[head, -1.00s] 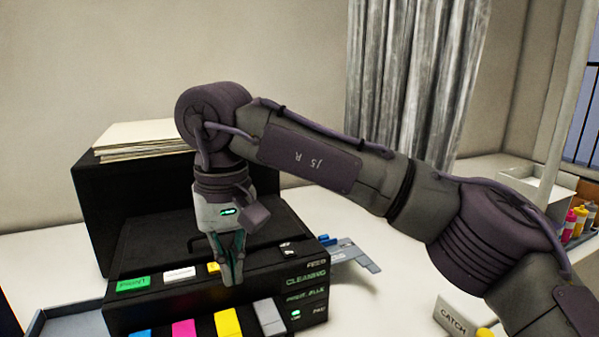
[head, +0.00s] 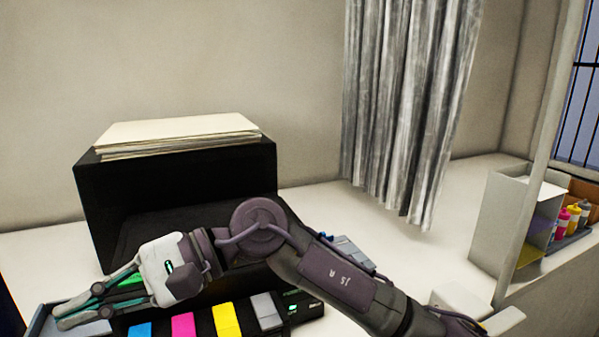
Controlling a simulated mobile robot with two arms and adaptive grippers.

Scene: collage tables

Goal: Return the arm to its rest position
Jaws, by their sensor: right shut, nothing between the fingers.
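My right arm comes in from the lower right in the head view, low across the front of the black machine. My right gripper (head: 62,314) is at the lower left, fingers pointing left, shut with nothing held. My left gripper does not show.
A stack of paper (head: 180,135) lies on the machine's taller back part. Blue, magenta, yellow and grey blocks line its front. A grey-blue tray (head: 352,254) is at its right. A box (head: 510,225) and small bottles (head: 572,216) stand far right. The white table behind is clear.

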